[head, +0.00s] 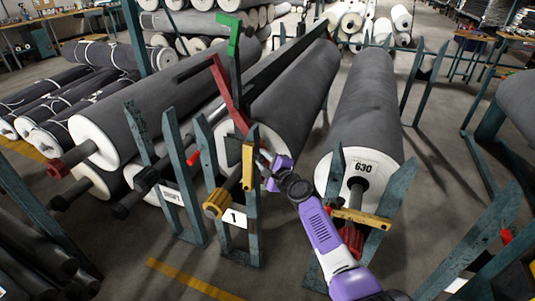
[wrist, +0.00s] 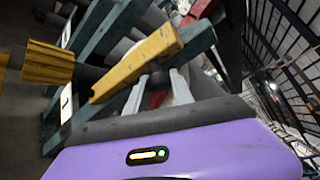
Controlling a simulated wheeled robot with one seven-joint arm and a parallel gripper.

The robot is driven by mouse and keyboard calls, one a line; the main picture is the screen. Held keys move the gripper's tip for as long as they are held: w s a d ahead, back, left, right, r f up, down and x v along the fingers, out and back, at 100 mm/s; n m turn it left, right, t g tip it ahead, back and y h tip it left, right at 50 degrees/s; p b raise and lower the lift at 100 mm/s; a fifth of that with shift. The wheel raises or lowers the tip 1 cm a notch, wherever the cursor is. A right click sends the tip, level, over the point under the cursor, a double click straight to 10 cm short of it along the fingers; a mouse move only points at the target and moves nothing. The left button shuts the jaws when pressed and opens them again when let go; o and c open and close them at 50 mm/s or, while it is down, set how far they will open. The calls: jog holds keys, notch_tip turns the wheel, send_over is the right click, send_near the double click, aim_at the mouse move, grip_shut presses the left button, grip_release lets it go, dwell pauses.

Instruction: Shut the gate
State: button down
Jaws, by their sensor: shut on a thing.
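The yellow gate (head: 248,168) stands about upright on the post of the rack marked 1, beside the roll's yellow end collar (head: 217,204). In the wrist view the gate (wrist: 138,64) runs diagonally just beyond my fingers. My gripper (head: 259,160) reaches it from the right. In the wrist view the two pale fingers of my gripper (wrist: 158,88) are shut at the gate, around a dark part at its upper end. The exact contact is partly hidden behind the gate.
A grey roll (head: 365,100) marked 630 lies in the rack on the right, with a yellow bar (head: 363,218) across its front. A red arm (head: 226,95) and green piece (head: 233,34) rise above rack 1. More rolls lie left. Bare floor shows in front.

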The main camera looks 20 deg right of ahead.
jog(key=shift+w+a+r, duration=0.1)
jog(key=shift+w+r, duration=0.05)
jog(key=c, duration=1.1)
grip_release()
jog(key=shift+p, duration=0.35)
jog(key=p+v, duration=0.4)
jog(key=v, duration=0.2)
jog(key=shift+r, duration=0.2)
jog(key=shift+v, duration=0.85)
